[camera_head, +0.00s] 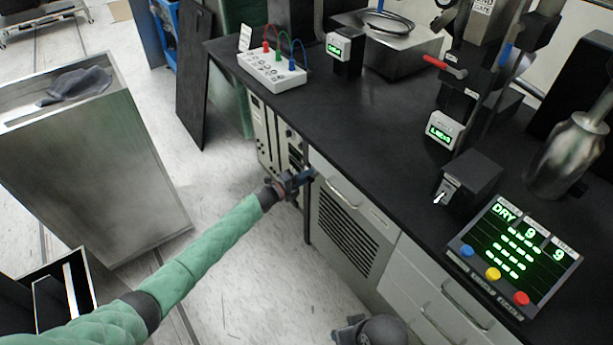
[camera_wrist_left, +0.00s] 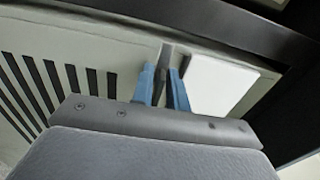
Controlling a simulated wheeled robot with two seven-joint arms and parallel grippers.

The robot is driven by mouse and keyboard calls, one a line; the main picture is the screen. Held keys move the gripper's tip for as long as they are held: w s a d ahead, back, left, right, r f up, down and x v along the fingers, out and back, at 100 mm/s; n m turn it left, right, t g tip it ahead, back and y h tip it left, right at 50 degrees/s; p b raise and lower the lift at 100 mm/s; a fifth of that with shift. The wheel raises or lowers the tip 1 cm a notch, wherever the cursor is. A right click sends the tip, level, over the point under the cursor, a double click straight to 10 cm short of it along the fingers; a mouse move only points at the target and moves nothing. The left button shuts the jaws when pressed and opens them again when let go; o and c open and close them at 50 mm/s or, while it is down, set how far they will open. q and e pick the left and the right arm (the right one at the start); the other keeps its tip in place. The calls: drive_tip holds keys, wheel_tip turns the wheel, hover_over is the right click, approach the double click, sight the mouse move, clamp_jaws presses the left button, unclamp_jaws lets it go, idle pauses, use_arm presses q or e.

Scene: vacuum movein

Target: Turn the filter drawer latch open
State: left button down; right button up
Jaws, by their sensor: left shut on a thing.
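The filter drawer latch (camera_wrist_left: 167,52) shows in the left wrist view as a dark narrow tab near the top of a pale vented front (camera_wrist_left: 110,62). My left gripper (camera_wrist_left: 165,92) has its two blue fingers on either side of the latch and is shut on it. In the head view, my left gripper (camera_head: 306,177) is at the upper left corner of the vented front (camera_head: 345,232), just under the counter edge. There the fingers hide the latch, and its turn angle is hard to tell.
The black counter (camera_head: 375,140) overhangs close above my left gripper. A white label (camera_wrist_left: 222,84) is beside the latch. A bar handle (camera_head: 341,193) crosses the vented front, and drawers (camera_head: 440,295) lie to its right.

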use_arm(q)
drive_tip(key=shift+a, duration=0.1)
use_arm(e)
drive_tip(key=shift+w, duration=0.1)
use_arm(q)
drive_tip(key=c, duration=1.6)
unclamp_jaws()
drive_tip(key=shift+o, duration=0.2)
